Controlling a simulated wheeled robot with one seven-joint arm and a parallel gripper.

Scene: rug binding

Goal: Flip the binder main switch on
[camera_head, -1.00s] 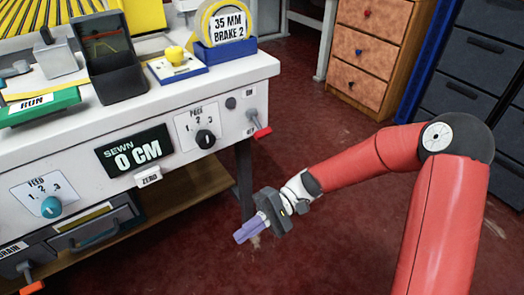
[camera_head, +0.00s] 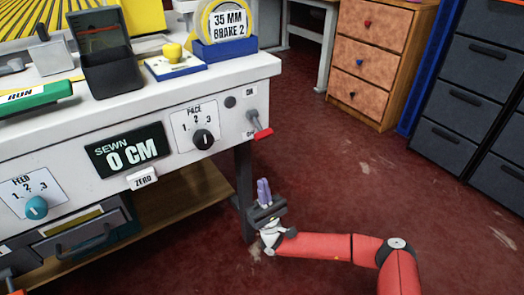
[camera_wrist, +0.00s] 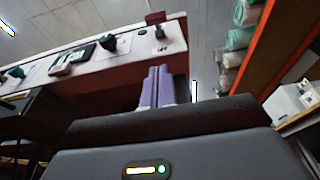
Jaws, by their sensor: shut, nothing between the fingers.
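The main switch is a grey lever with a red grip (camera_head: 262,133) at the right end of the machine's white front panel (camera_head: 225,105). The lever hangs down, its grip beside the lower label; the small labels are too small to read surely. My gripper (camera_head: 264,184) is shut and empty, purple fingers pointing up, below and apart from the lever. In the wrist view the fingers (camera_wrist: 157,86) stand together below the panel, and a dark red piece, apparently the lever grip (camera_wrist: 155,18), shows above them.
Left of the lever are the PACE knob (camera_head: 203,139), the SEWN display reading 0 CM (camera_head: 128,150), the ZERO button (camera_head: 142,178) and the FEED knob (camera_head: 36,208). A dark table leg (camera_head: 243,185) stands just left of my gripper. Open floor (camera_head: 340,190) lies right.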

